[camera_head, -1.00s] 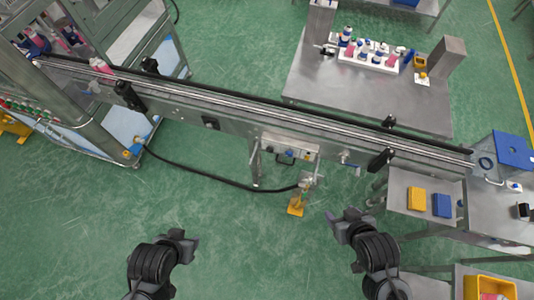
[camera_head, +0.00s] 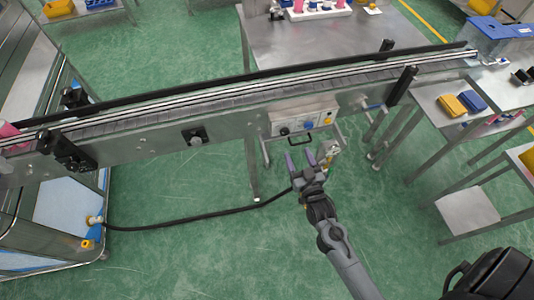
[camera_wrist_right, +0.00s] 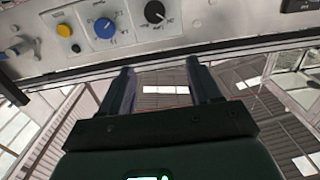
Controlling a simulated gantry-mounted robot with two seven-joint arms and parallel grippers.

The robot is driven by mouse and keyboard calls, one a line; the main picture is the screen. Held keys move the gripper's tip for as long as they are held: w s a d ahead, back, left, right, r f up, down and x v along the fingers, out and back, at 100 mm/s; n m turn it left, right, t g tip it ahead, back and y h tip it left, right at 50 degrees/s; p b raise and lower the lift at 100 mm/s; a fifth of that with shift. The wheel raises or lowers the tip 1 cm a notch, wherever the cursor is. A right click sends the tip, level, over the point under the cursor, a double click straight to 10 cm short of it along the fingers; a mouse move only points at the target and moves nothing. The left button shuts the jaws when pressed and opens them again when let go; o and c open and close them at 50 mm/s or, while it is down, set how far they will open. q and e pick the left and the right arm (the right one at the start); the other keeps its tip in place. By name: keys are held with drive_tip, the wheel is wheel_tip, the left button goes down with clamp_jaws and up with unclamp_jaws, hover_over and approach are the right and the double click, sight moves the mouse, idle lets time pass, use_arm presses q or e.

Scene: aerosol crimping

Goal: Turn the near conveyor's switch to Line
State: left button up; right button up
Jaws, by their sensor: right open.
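The near conveyor (camera_head: 235,103) crosses the head view, with a pale control box (camera_head: 303,119) on its near side. In the right wrist view the control panel (camera_wrist_right: 205,22) carries a black knob with a pointer mark (camera_wrist_right: 154,12), a blue knob (camera_wrist_right: 104,28) and a yellow button (camera_wrist_right: 64,31). The panel lettering is too small to read, so I cannot tell which setting is selected. My right gripper (camera_head: 300,158) is open and empty, just below and in front of the box. Its fingers (camera_wrist_right: 160,70) point at the panel's lower edge, apart from the knobs. My left gripper is out of view.
A conveyor leg (camera_head: 252,170) and a black cable (camera_head: 200,216) lie left of my right arm. A side table with yellow and blue boxes (camera_head: 452,106) stands right. The green floor in front is mostly clear.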

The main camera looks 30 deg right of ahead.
drive_tip(key=b, duration=0.4)
approach(285, 134)
drive_tip(key=s, duration=0.2)
drive_tip(key=shift+m+h, duration=0.3)
drive_tip(key=x, duration=0.3)
drive_tip(key=b+x, duration=0.1)
drive_tip(key=x, duration=0.2)
drive_tip(key=a+x, duration=0.1)
drive_tip(key=x, duration=0.2)
drive_tip(key=shift+w+f+b, duration=0.1)
drive_tip(key=shift+f+b, duration=0.1)
drive_tip(key=shift+b, duration=0.15)
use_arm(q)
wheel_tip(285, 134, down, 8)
use_arm(e)
drive_tip(key=shift+x, duration=0.8)
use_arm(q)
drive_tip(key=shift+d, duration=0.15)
use_arm(e)
drive_tip(key=shift+c, duration=0.7)
drive_tip(key=c, duration=0.9)
